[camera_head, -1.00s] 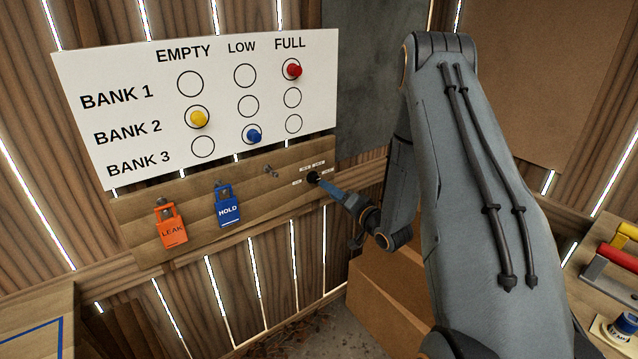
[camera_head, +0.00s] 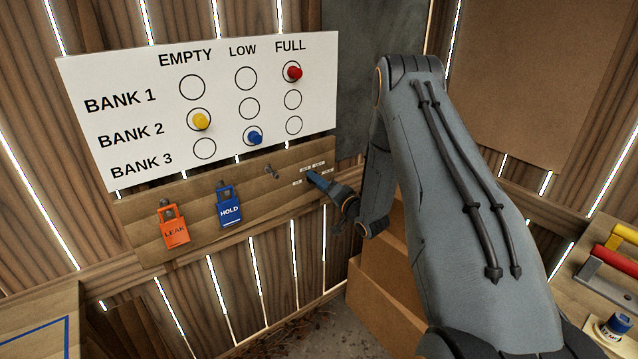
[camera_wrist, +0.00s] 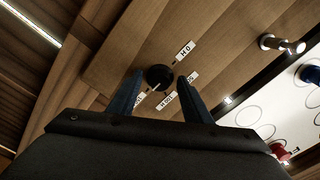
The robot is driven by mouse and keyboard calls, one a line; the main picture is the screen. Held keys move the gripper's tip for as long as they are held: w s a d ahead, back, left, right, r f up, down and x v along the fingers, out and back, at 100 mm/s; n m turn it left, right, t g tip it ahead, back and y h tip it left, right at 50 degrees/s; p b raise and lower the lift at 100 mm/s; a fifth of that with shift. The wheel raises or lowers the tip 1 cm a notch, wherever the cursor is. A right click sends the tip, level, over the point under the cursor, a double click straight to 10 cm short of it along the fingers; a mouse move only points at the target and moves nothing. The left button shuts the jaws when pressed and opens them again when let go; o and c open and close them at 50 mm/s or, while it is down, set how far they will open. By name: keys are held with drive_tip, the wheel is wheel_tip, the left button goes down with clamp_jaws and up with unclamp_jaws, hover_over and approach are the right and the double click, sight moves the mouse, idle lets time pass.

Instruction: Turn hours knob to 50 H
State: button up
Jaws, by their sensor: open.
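The hours knob (camera_wrist: 160,77) is a round black dial on a wooden board, seen in the wrist view with a white mark near its lower edge. White labels surround it; one reads like 0 H (camera_wrist: 185,50), while the others are partly covered or too small to read surely. My gripper (camera_wrist: 160,76) is open, with one blue finger on each side of the knob in the picture; contact cannot be told. In the head view my gripper (camera_head: 314,177) covers the knob, and small labels (camera_head: 319,163) show around it.
A blue HOLD tag (camera_head: 230,210) and an orange LEAK tag (camera_head: 174,232) hang left on the same board. A white bank chart (camera_head: 130,75) with coloured pegs is above. A bare metal peg (camera_head: 271,172) sticks out left of the knob. Cardboard boxes (camera_head: 385,280) stand below my arm.

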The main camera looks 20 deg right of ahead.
drive_tip(key=shift+c, duration=0.6)
drive_tip(key=c, duration=0.9)
drive_tip(key=shift+c, duration=0.2)
drive_tip(key=shift+n, duration=0.3)
drive_tip(key=shift+d+n+b, duration=0.2)
drive_tip(key=shift+n+b, duration=4.85)
drive_tip(key=shift+n, duration=6.55)
